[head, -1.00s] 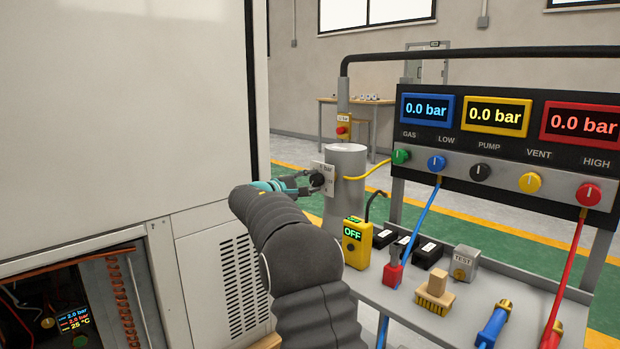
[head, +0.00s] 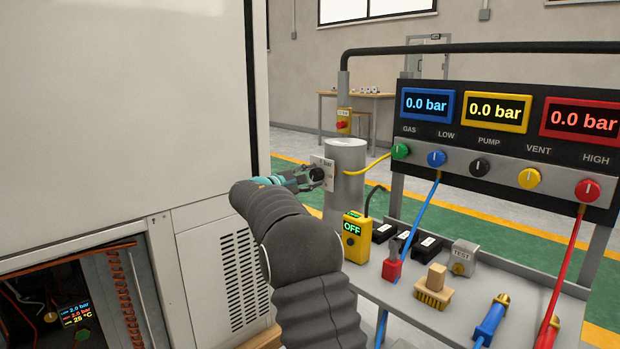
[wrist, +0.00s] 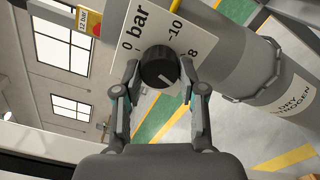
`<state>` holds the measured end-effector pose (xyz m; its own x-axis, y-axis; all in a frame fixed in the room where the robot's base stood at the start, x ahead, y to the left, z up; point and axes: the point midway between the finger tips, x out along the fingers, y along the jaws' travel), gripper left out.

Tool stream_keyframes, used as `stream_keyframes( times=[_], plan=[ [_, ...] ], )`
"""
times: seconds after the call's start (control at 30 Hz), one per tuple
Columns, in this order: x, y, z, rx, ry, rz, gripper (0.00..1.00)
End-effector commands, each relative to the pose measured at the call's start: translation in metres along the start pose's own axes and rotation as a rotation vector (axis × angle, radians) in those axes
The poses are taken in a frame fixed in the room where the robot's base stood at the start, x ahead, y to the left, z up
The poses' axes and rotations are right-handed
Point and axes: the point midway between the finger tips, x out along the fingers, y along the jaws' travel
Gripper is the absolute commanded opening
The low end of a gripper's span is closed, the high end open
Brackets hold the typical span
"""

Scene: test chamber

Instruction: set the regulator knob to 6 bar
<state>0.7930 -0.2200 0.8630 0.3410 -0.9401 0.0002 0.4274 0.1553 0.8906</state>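The regulator knob (wrist: 158,68) is black and round, with a pale pointer line towards the lower right in the wrist view. It sits on a white dial plate (wrist: 120,52) printed "bar", with 0 at the left and 10 and 8 at the upper right. The lower part of the scale is hidden. The plate is on the grey cylinder (head: 346,190). My gripper (wrist: 160,66) has one finger on each side of the knob and looks shut on it; contact is hard to see. In the head view my gripper (head: 316,176) is at the plate, left of the cylinder.
A panel (head: 500,135) with several 0.0 bar displays and coloured knobs stands right of the cylinder. A bench (head: 400,300) below it holds a yellow device (head: 355,237) reading OFF, a brush and hoses. A large white cabinet (head: 120,110) stands close at the left.

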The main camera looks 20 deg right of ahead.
Motion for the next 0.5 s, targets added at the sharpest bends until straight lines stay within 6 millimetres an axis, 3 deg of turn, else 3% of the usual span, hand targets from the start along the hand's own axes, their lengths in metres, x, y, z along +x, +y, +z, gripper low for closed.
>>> stream_keyframes(
  times=[0.07,0.5],
  plan=[
    [0.000,0.000,0.000,0.000,0.000,0.000,0.63],
    [-0.010,0.001,-0.001,0.001,0.002,0.001,0.63]
  ],
)
